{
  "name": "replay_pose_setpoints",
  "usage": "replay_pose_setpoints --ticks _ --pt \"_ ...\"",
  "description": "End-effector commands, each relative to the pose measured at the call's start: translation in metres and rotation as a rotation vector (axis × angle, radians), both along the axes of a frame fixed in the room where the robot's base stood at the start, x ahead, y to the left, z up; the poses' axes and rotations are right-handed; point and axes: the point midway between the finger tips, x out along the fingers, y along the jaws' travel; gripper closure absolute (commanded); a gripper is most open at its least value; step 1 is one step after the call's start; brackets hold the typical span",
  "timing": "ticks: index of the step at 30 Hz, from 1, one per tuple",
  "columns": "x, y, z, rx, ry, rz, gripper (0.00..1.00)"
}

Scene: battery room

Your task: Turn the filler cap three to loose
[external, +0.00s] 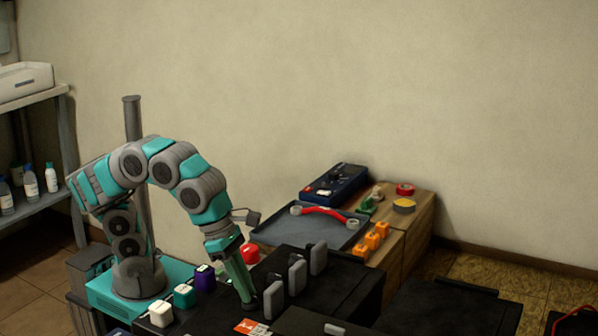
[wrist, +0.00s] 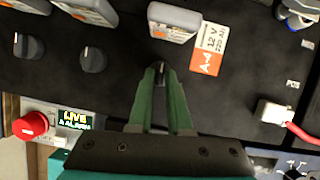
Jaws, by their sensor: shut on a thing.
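In the wrist view, a row of dark round filler caps with raised grips lies on the black battery top (wrist: 120,75). One cap is at the left (wrist: 28,47) and one beside it (wrist: 93,59). The rightmost cap (wrist: 161,67) is between the tips of my gripper (wrist: 161,72), whose green fingers are shut on it. The fingers partly hide this cap. In the external view my gripper (external: 248,301) points down onto the black battery top, and the cap is hidden there. I cannot read any turn marking on the cap.
Grey upright blocks (wrist: 172,22) stand close beyond the caps. An orange A-4 label (wrist: 208,48) lies right of my fingers. A white terminal piece with a red cable (wrist: 272,111) is further right. A red knob (wrist: 31,125) is at left. A grey tray (external: 275,235) stands behind.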

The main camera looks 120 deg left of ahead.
Motion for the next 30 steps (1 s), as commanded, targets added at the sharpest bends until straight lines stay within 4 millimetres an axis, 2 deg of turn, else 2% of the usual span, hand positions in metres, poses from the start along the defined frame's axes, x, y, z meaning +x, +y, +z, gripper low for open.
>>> replay_pose_setpoints --ticks 12,27,28,30 --pt "0.0000 -0.0013 0.0004 0.001 0.000 0.167 1.00" --pt "0.0000 -0.0019 0.0006 0.000 0.000 0.184 1.00" --pt "0.0000 -0.0019 0.0006 0.000 0.000 0.184 0.77" --pt "0.0000 -0.0020 0.0006 0.000 0.000 0.184 0.69"
